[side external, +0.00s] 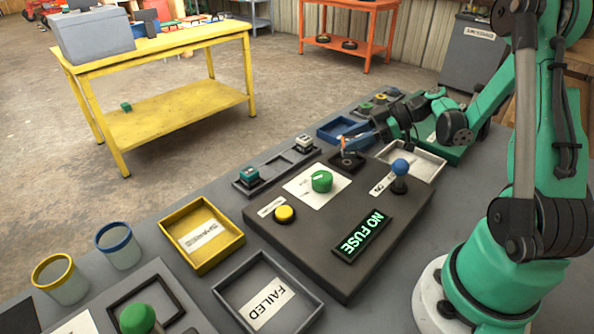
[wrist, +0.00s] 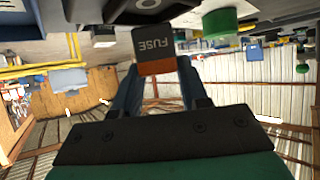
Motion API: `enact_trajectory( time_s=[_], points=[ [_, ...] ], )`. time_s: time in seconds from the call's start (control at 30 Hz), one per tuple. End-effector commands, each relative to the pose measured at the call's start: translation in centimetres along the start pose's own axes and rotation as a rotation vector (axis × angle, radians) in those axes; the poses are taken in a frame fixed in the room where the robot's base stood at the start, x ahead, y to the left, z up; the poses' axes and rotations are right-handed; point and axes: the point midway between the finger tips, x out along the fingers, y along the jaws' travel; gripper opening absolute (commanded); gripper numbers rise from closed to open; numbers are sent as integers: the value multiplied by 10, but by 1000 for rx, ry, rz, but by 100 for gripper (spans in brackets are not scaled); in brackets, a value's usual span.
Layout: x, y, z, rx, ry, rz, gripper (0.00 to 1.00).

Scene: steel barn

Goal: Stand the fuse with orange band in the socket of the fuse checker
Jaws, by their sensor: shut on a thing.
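The fuse with orange band (wrist: 154,42), dark grey and marked FUSE, is between the fingertips of my gripper (wrist: 155,72) in the wrist view. My gripper is shut on it. In the side external view my gripper (side external: 358,139) is at the far part of the dark fuse checker (side external: 300,241), over its small black socket block (side external: 347,162). The socket (wrist: 148,4) is close beyond the fuse's far end in the wrist view. I cannot tell whether the fuse is in the hole. The checker's display (side external: 363,236) reads NO FUSE.
The checker carries a green knob (side external: 321,181), a yellow button (side external: 285,214) and a blue-topped lever (side external: 400,170). A rack with other fuses (side external: 250,176) stands to the left. A yellow tray (side external: 202,258), a FAILED tray (side external: 243,285) and a pale tray (side external: 428,166) are nearby.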

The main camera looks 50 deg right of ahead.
Motion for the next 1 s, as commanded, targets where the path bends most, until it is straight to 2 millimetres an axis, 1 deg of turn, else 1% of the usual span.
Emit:
enact_trajectory(
  time_s=[0.03,0.1,0.2,0.5,0.53,0.63,1.0],
  points=[
    [3,0,6,0,0,0,0],
    [7,0,12,0,0,0,0],
    [9,0,17,0,0,0,0],
    [10,0,18,0,0,0,0],
    [10,0,18,0,0,0,41],
    [10,0,18,0,0,0,70],
    [7,0,17,1,0,1,70]
  ],
)
